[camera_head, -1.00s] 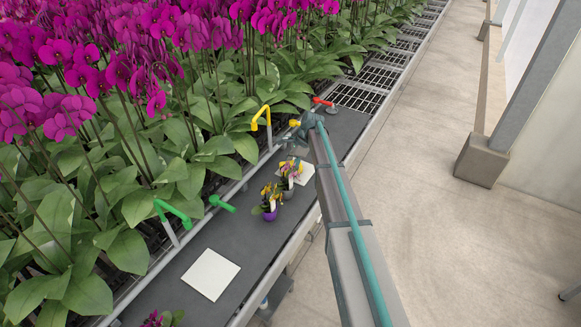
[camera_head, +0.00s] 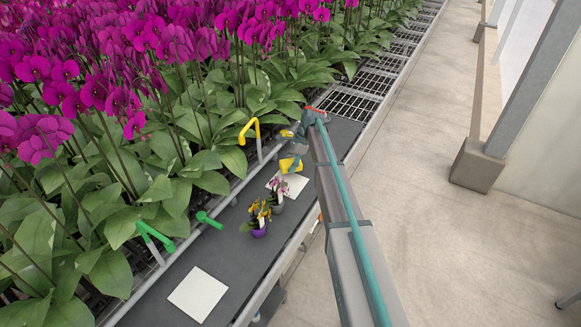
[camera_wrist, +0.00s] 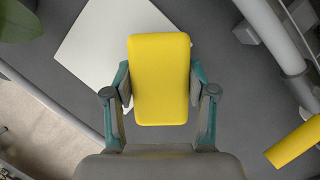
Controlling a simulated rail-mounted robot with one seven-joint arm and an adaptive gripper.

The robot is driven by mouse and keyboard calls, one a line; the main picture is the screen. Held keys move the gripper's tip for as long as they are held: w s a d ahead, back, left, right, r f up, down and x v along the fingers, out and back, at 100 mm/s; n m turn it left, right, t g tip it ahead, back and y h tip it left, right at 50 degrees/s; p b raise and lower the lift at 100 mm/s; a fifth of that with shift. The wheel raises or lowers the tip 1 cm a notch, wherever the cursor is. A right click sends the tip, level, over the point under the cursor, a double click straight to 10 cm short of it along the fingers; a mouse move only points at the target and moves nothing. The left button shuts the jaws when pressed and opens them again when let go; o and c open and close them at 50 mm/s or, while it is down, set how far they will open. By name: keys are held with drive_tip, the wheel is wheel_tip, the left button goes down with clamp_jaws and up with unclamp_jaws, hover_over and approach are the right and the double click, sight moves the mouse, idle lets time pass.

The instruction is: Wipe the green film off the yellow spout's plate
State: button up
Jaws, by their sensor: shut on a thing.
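My gripper (camera_wrist: 160,100) is shut on a yellow block, probably a sponge (camera_wrist: 160,75), held with its broad face toward the wrist camera. The block also shows in the head view (camera_head: 290,164). The yellow spout (camera_head: 249,130) stands at the bench's plant side; a yellow piece of it shows at the right edge of the wrist view (camera_wrist: 292,145). Its white plate (camera_head: 298,185) lies on the bench; in the wrist view the plate (camera_wrist: 95,45) is partly hidden behind the block. I see no green film on the bare part. I cannot tell whether block and plate touch.
Potted orchids stand near the plate, one in a purple pot (camera_head: 259,229) and one beside the plate (camera_head: 277,200). A green spout (camera_head: 152,235), a green fitting (camera_head: 209,220) and another white plate (camera_head: 198,294) are nearer. A red fitting (camera_head: 316,109) is beyond. Dense orchids fill the left.

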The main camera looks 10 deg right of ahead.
drive_tip(key=shift+s+a+r, duration=0.1)
drive_tip(key=shift+s+r, duration=0.1)
drive_tip(key=shift+r, duration=0.45)
drive_tip(key=shift+r+p, duration=1.3)
drive_tip(key=shift+r, duration=1)
drive_tip(key=shift+w, duration=0.1)
